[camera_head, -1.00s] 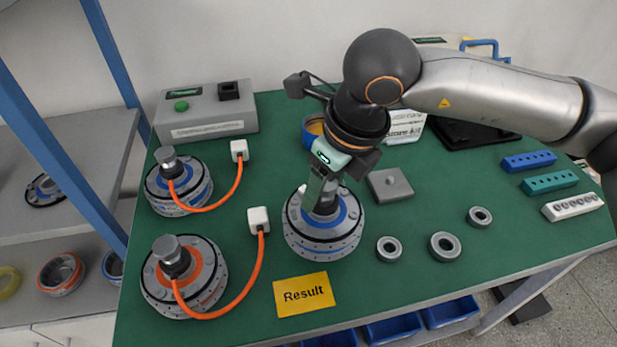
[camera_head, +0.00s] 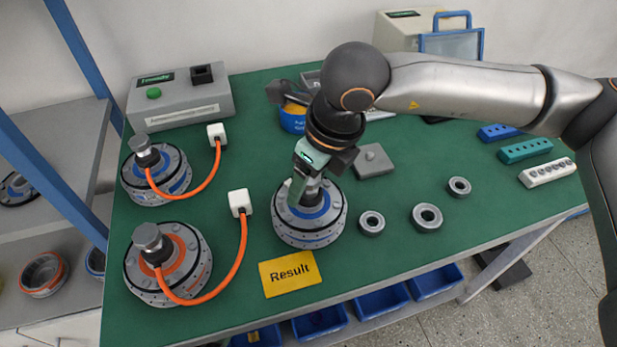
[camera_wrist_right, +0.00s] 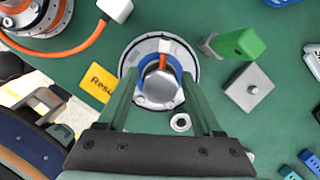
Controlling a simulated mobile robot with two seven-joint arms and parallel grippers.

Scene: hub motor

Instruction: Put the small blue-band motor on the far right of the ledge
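A grey motor with a blue band (camera_head: 325,227) stands upright in the middle of the green table; the wrist view shows its disc (camera_wrist_right: 190,58) from above. My right gripper (camera_head: 302,187) points down over it. In the wrist view its two green fingers (camera_wrist_right: 160,78) stand apart on either side of the motor's grey top, with small gaps showing. The arm hides part of the shaft in the head view. Another blue-band motor (camera_head: 135,183), with an orange cable, stands at the back left. I cannot tell which surface is the ledge. My left gripper is out of view.
An orange-band motor (camera_head: 195,280) stands at the front left. Grey rings (camera_head: 427,217) and a grey block (camera_head: 373,163) lie to the right. A shelf unit (camera_head: 62,150) stands left of the table.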

